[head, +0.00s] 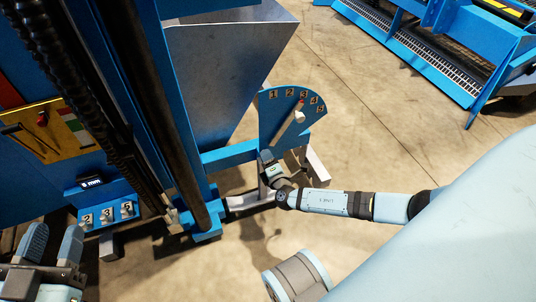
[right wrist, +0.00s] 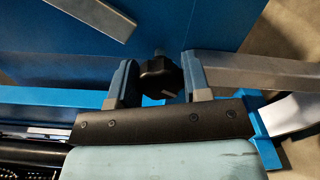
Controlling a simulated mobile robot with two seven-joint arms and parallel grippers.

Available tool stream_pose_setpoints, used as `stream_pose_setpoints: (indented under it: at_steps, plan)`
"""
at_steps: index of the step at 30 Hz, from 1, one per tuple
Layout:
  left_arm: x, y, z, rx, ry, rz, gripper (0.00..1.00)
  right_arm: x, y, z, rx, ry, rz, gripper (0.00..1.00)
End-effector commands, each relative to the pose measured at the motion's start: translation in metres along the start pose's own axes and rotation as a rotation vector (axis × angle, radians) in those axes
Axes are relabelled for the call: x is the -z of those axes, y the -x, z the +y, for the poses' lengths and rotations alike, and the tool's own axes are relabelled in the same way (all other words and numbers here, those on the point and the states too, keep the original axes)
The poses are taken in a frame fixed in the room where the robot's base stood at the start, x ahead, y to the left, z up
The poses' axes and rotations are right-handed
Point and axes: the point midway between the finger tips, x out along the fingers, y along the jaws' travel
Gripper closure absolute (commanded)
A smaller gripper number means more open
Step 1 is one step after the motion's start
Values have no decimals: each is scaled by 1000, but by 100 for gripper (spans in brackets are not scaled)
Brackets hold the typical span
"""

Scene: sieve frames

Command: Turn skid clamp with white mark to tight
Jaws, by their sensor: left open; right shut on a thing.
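The clamp knob (right wrist: 158,78) is a black lobed knob on a threaded stud in front of a blue plate. A short light mark shows on its lower right face. My right gripper (right wrist: 160,82) has one finger on each side of the knob and is shut on it. In the head view my right gripper (head: 268,163) is at the lower end of the blue numbered plate (head: 279,119) and hides the knob. My left gripper (head: 56,233) is open and empty at the lower left, apart from the clamp.
A grey metal hopper (head: 220,75), black hoses and a yellow panel (head: 40,130) stand left.

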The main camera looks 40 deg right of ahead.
Motion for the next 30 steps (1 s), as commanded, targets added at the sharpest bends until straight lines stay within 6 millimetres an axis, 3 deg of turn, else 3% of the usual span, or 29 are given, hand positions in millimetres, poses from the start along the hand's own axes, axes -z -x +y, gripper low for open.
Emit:
stream_pose_setpoints:
  at_steps: [30]
  plan:
    - [2, 0, 0, 2, 5, 4, 57, 1, 0, -2, 1, -909, 0, 80]
